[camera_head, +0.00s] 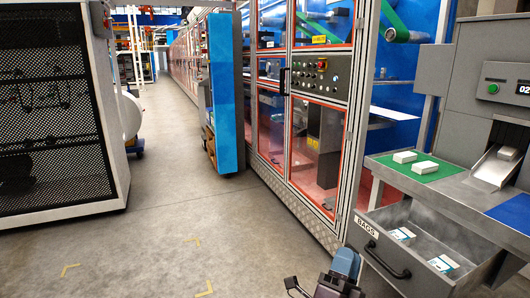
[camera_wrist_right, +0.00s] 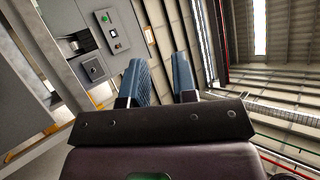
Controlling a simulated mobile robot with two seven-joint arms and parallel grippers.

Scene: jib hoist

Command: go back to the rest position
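My right gripper (camera_head: 342,264) shows at the bottom edge of the head view, in front of and left of the open drawer. Only its upper part is in frame. In the right wrist view its two blue fingers (camera_wrist_right: 163,78) stand apart with an empty gap between them, so it is open and holds nothing. Its fingers point up toward the ceiling beams in that view. My left gripper is not in the head view.
A grey drawer (camera_head: 373,261) marked BAGS stands open close to my right gripper, with blue-and-white packets (camera_head: 402,235) inside. Above it, white boxes (camera_head: 405,157) lie on a green mat (camera_head: 424,175). The grey floor (camera_head: 190,235) at left and centre is clear.

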